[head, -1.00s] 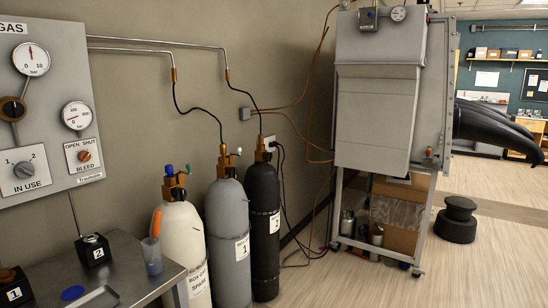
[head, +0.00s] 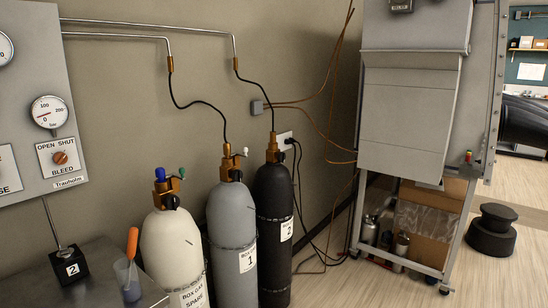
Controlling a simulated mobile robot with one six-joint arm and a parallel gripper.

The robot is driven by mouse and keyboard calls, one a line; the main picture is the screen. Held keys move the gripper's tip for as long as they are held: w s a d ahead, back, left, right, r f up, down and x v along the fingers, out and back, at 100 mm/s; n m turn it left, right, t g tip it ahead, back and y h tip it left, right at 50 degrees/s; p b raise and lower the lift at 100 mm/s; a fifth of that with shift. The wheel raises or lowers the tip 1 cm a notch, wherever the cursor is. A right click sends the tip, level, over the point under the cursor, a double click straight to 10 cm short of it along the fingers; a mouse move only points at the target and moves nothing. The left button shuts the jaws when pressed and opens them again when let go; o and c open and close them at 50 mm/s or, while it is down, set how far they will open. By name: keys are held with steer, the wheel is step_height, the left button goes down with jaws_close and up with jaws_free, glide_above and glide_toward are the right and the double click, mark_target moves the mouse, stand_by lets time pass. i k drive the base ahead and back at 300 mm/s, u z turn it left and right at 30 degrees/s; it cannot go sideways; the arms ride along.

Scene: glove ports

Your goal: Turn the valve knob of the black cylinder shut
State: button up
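The black cylinder (head: 272,240) stands upright against the wall, rightmost of three cylinders, with a white label reading 2. Its brass valve (head: 272,152) sits on top, with a black hose rising from it to the metal pipe. I cannot clearly make out its knob or how far it is turned. My gripper is not in view.
A grey cylinder (head: 231,215) labelled 1 stands close on the left, then a white spare cylinder (head: 171,250). A metal bench (head: 90,291) is at lower left. Cables hang right of the black cylinder. A wheeled cabinet stand (head: 408,268) is farther right, with open floor before it.

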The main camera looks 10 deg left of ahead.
mark_target(281, 156)
steer(key=u, duration=0.5)
steer(key=i, duration=0.5)
steer(key=u, duration=0.85)
steer(key=i, duration=0.65)
steer(key=u, duration=0.4)
